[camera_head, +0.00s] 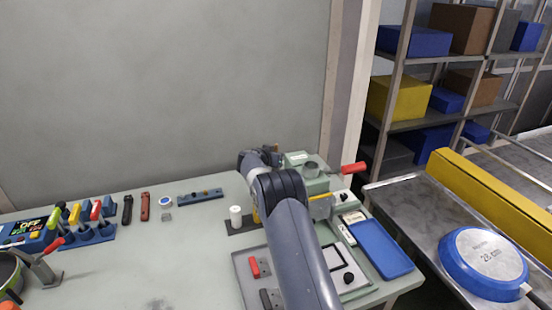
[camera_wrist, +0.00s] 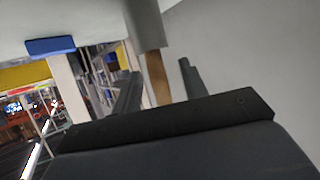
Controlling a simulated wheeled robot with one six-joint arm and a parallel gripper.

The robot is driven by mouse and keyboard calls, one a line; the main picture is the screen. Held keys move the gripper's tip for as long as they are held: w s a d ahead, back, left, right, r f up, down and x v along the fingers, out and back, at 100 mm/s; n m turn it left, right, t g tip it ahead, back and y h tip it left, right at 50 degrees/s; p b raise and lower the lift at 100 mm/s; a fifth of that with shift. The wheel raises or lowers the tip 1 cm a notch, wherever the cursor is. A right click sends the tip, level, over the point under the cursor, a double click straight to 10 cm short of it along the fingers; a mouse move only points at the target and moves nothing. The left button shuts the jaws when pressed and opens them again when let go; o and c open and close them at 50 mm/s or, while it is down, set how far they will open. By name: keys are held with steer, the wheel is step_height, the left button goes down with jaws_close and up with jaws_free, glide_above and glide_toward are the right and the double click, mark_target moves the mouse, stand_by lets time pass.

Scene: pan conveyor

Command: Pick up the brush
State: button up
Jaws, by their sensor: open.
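I cannot single out the brush with certainty in either view. In the head view, my gripper (camera_head: 259,158) is dark, small and partly hidden by my arm, over the back of the bench, left of a green fixture (camera_head: 311,177). In the wrist view, my gripper (camera_wrist: 158,86) is open, its two dark fingers apart. A grey round-sided piece (camera_wrist: 147,24) hangs down from the top there, with a brown strip (camera_wrist: 157,78) showing below it between the fingers. I cannot tell whether these belong to the brush or whether anything touches the fingers.
The bench (camera_head: 150,260) has clear room left of centre. A white cylinder (camera_head: 236,214) stands near my arm. A red-handled lever (camera_head: 353,168) sticks out from the fixture. A blue tray (camera_head: 381,249) lies at right. A blue pan (camera_head: 484,262) rests on the conveyor beside a yellow rail.

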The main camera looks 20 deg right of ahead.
jaws_close()
stand_by(0.4)
steer(key=shift+r, duration=0.45)
step_height(320, 180, up, 6)
steer(key=shift+b, duration=0.55)
steer(key=s+a+b, duration=0.6)
steer(key=s+a, duration=0.6)
steer(key=a, duration=0.1)
steer(key=shift+s, duration=0.3)
